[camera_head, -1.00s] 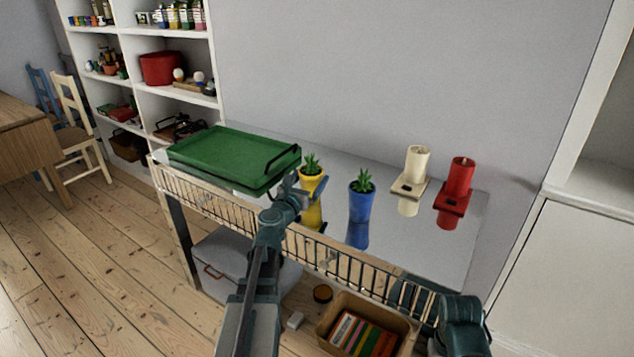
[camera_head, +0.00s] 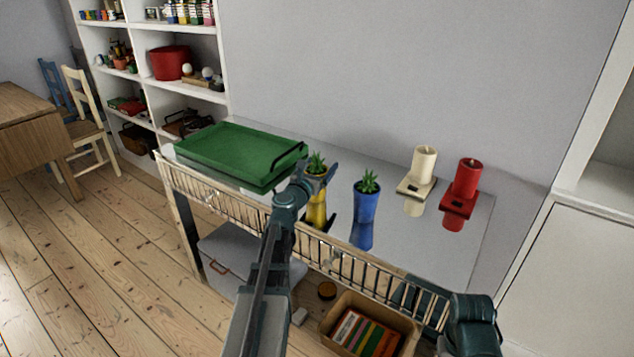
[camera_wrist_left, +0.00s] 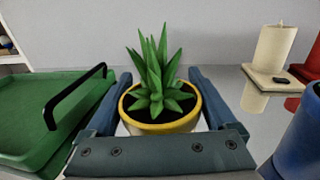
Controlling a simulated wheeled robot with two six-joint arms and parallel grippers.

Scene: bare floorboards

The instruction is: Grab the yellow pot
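The yellow pot (camera_head: 317,211) holds a spiky green plant and stands on the glossy table, right of the green tray. My left gripper (camera_head: 317,179) is at the pot's upper part and partly hides it. In the left wrist view the yellow pot (camera_wrist_left: 188,123) sits between the two blue-grey fingers (camera_wrist_left: 160,100), one on each side. The fingers are spread, with what look like narrow gaps to the rim. My right arm shows at the lower right of the head view; its gripper is not visible.
The green tray (camera_head: 210,150) is close on the left. A blue pot (camera_head: 364,207) stands just right of the yellow one. Cream (camera_head: 424,163) and red (camera_head: 467,178) candles stand farther right. A wire rail (camera_head: 235,212) runs along the table's front edge.

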